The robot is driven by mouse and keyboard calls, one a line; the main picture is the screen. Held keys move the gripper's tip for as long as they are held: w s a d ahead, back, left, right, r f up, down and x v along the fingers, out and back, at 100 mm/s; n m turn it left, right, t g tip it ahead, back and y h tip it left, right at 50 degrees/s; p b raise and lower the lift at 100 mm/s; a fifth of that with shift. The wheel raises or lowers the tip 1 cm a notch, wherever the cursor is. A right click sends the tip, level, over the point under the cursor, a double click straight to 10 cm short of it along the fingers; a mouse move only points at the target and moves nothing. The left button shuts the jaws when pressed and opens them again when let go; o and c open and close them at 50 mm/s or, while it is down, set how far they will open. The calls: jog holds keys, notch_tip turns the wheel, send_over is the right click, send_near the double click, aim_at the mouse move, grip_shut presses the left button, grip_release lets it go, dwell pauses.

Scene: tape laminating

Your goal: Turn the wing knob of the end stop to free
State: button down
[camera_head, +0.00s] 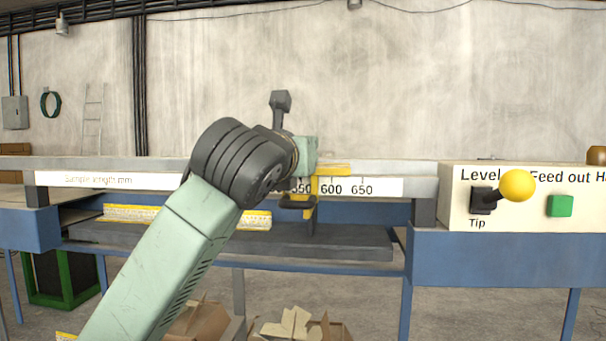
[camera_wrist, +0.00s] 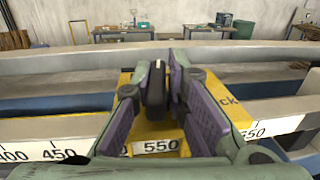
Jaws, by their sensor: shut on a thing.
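The end stop is a yellow block on the measuring rail; in the head view its yellow part (camera_head: 328,186) shows just left of the 600 mark. In the wrist view its yellow plate (camera_wrist: 236,112) bears the letters "ck" at the right, the rest hidden, and 550 shows in its front window. The dark wing knob (camera_wrist: 156,86) stands up from the plate between my fingers. My gripper (camera_wrist: 167,82) is shut on the knob, with purple-padded fingers on either side. In the head view my arm hides the fingertips and knob.
The long scale rail (camera_head: 385,187) runs across the bench. At the right a panel (camera_head: 455,205) carries a yellow ball lever (camera_head: 517,186) and a green button (camera_head: 560,206). Cardboard boxes (camera_head: 300,328) lie below. The space above the rail right of the stop is clear.

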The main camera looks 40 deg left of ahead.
jog(key=shift+f+n+g+y+b, duration=0.2)
jog(key=shift+n+g+y+b, duration=0.2)
jog(key=shift+n+y+b, duration=0.3)
jog(key=shift+r+g+y, duration=0.2)
jog(key=shift+g+y, duration=0.1)
jog(key=shift+y, duration=0.2)
jog(key=c, duration=1.6)
grip_release()
jog(key=shift+c, duration=0.2)
jog(key=v, duration=1.2)
jog(key=shift+s+a, duration=0.1)
